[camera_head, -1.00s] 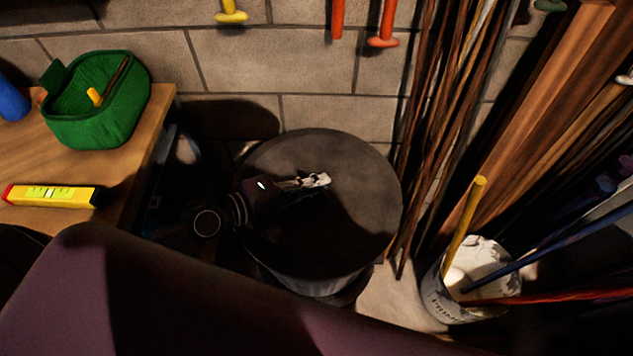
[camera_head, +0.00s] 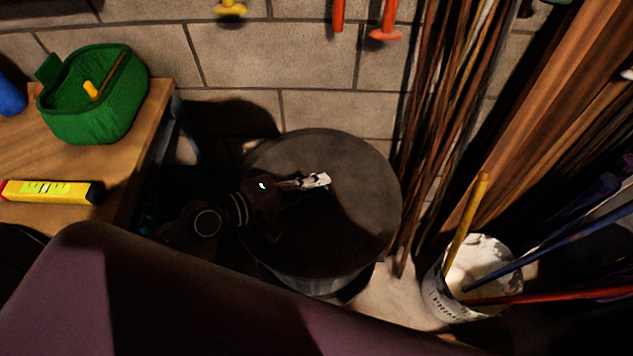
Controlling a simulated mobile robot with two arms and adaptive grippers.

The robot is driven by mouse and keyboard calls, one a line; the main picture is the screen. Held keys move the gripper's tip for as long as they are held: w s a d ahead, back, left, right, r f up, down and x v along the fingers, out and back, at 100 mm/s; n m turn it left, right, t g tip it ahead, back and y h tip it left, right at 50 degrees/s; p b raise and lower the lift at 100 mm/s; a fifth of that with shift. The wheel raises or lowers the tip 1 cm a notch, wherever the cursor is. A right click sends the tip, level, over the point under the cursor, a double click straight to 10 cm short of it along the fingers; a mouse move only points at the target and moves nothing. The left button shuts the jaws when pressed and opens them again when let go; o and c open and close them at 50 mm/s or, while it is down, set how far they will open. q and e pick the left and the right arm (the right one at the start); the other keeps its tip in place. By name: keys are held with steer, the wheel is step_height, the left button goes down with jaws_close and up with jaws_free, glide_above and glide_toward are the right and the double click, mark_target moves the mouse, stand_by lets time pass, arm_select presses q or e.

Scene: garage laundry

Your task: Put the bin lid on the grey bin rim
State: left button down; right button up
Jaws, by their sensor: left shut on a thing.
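The bin lid (camera_head: 345,225) is a dark, round, flat disc near the middle of the head view. It lies over the top of the grey bin (camera_head: 318,286), whose ribbed wall shows below the lid's front edge. The bin's rim is hidden under the lid, so I cannot tell whether the lid is fully seated. My left gripper (camera_head: 318,181) reaches in from the left over the lid. It is shut at the lid's middle on what seems to be its handle, which the fingers mostly hide. My right gripper is not in view.
A wooden bench (camera_head: 115,190) at left holds a green basket (camera_head: 100,120) and a yellow level (camera_head: 48,192). A brick wall (camera_head: 290,60) stands behind the bin. Thin rods (camera_head: 440,110) lean close on the right. A white bucket (camera_head: 450,295) with poles stands at lower right.

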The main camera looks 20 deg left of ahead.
mark_target(288, 208)
arm_select(q)
steer(key=c, duration=2)
jaws_free()
steer(key=shift+o, duration=0.2)
steer(key=shift+s, duration=0.1)
steer(key=v, duration=0.5)
steer(key=shift+f, duration=0.1)
steer(key=shift+v, duration=1.5)
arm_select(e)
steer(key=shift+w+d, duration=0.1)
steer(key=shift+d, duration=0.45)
arm_select(q)
steer(key=shift+r, duration=0.2)
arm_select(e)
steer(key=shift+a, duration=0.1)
